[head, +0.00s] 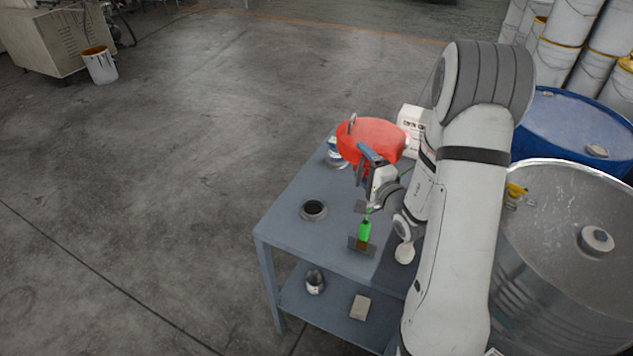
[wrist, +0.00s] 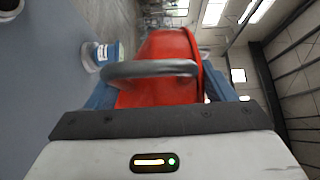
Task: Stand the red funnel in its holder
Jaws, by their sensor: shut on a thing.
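The red funnel (head: 372,138) is held above the far part of the grey-blue table, and its spout is hard to make out. My gripper (head: 365,160) is shut on the funnel. In the wrist view the red funnel (wrist: 165,75) lies between the blue fingers, with its grey loop handle in front and its wide rim to the right, so it looks tipped on its side. A dark round ring (head: 313,210), which looks like the holder, sits empty on the table, nearer and to the left of the funnel. Part of this ring (wrist: 10,8) shows at the wrist view's top left corner.
A blue-and-white jar (head: 335,158) stands by the table's far left edge, close to the funnel. A green-handled scraper (head: 364,232) lies near the table's front. A white boxy device (head: 411,118) stands behind. Steel drum (head: 560,225) and blue drum (head: 570,125) crowd the right.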

